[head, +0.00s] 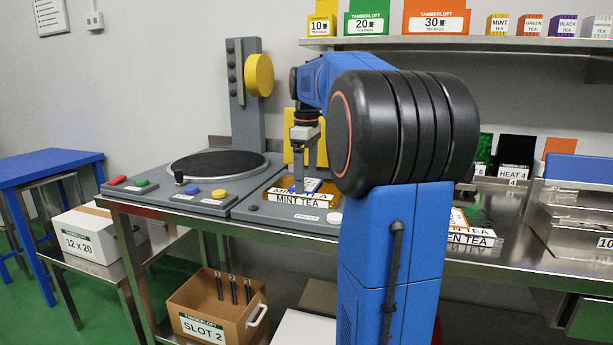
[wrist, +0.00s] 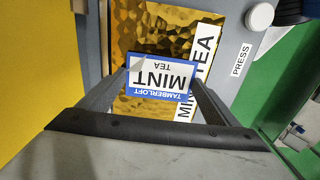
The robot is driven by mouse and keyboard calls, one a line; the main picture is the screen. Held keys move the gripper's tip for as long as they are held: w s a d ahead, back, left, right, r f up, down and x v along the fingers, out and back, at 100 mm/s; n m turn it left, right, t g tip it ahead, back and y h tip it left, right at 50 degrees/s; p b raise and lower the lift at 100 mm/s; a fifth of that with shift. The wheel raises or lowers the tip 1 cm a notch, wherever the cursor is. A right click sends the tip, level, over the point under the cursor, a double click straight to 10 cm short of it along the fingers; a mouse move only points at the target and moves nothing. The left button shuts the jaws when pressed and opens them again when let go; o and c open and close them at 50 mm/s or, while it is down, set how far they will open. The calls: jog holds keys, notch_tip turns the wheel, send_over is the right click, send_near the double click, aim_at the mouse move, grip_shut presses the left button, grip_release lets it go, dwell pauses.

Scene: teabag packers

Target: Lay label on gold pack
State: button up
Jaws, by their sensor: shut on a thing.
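The label (wrist: 160,78) is a small white card with blue edges, reading TAMBERLOFT MINT TEA. My gripper (wrist: 160,80) is shut on it, one finger at each side. The gold pack (wrist: 165,32) is shiny and crinkled and lies under the label in the wrist view. The label covers part of it; I cannot tell whether the two touch. In the head view my gripper (head: 299,184) points down over the grey press station, and the label (head: 312,184) shows in blue beside its fingers. The gold pack (head: 272,190) shows partly there, behind a white MINT TEA strip (head: 303,199).
A white knob (wrist: 259,17) stands beside the PRESS marking. A round black turntable (head: 217,163) and coloured buttons are to the left. A yellow upright (head: 293,150) stands behind the gripper. My arm hides the counter's middle; steel bins (head: 570,215) stand at the right.

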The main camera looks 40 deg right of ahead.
aim_at(307, 184)
jog(key=shift+s+f, duration=0.1)
jog(key=shift+f, duration=0.7)
jog(key=o, duration=0.9)
jog(key=shift+d, duration=0.1)
jog(key=shift+r, duration=0.1)
notch_tip(307, 184, up, 13)
jog(key=shift+r, duration=0.15)
